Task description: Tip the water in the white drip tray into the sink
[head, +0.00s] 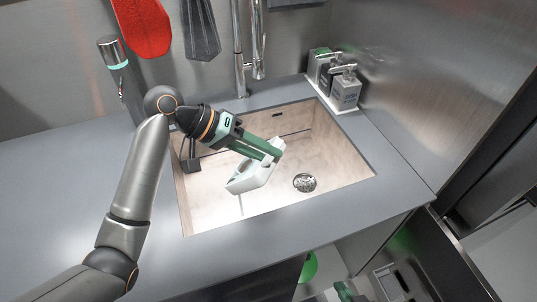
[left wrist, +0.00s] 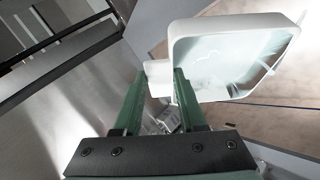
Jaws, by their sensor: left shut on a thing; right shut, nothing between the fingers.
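My left gripper (head: 276,150) is shut on the white drip tray (head: 238,184) and holds it over the sink (head: 335,180). The tray is tilted. In the left wrist view the tray (left wrist: 240,24) is beyond the fingertips, held by a small tab at its side. Clear water (left wrist: 225,55) shows inside it, with streaks near its right edge. In the head view a thin pale line, perhaps water, hangs below the tray. My right gripper (head: 345,291) shows only in part at the bottom edge, low in front of the counter, and looks shut and empty.
The drain (head: 304,183) lies in the sink floor, right of the tray. The tap (head: 240,60) rises behind the sink. Soap dispensers (head: 345,88) stand at its back right corner. A red mitt (head: 143,25) hangs at the back left. The left counter (head: 60,190) is clear.

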